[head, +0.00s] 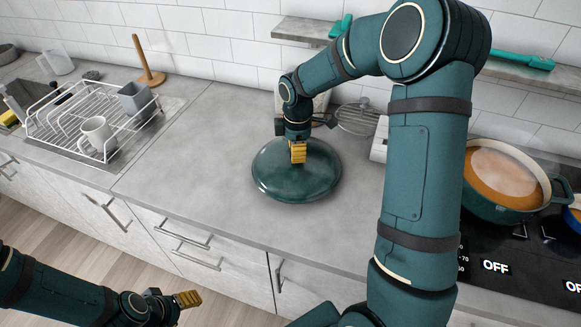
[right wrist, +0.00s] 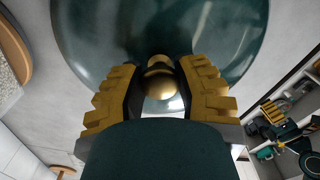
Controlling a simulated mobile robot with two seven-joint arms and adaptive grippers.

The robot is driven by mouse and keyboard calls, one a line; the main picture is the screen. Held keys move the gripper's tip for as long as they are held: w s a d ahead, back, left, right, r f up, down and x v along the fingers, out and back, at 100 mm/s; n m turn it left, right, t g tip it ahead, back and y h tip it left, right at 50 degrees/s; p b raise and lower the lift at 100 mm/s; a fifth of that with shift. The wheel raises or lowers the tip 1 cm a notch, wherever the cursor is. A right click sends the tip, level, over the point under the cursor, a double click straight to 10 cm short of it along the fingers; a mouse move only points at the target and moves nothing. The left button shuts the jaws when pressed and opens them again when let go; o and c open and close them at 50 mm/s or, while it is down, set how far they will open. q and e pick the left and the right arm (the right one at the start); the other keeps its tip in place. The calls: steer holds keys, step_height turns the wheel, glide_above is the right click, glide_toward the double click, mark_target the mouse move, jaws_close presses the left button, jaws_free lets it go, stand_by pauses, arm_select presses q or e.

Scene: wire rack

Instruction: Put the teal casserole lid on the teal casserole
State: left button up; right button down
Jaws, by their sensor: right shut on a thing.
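The teal casserole lid (head: 272,174) is a round, glossy dome, level at the middle of the counter. I cannot tell whether it touches the counter or hangs just above it. My right gripper (head: 297,152) points down over its centre. In the right wrist view my right gripper (right wrist: 160,88) has its yellow fingers on both sides of the lid's brass knob (right wrist: 159,80), shut on it. The lid (right wrist: 100,40) spreads out beyond the fingers. The teal casserole (head: 485,202) stands on the hob at the right, with orange-brown contents. My left gripper (head: 184,299) is low, in front of the counter, its opening unclear.
A white dish rack (head: 72,142) with a mug (head: 97,135) stands at the left. A wooden paper-towel holder (head: 148,62) is behind it. A wire rack (head: 357,118) and a shelf (head: 300,30) lie behind the lid. The counter left of the lid is clear.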

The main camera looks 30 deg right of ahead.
steer(key=shift+r, duration=0.5)
steer(key=shift+r+p, duration=2.1)
steer(key=shift+r, duration=0.35)
steer(key=shift+s+f, duration=0.1)
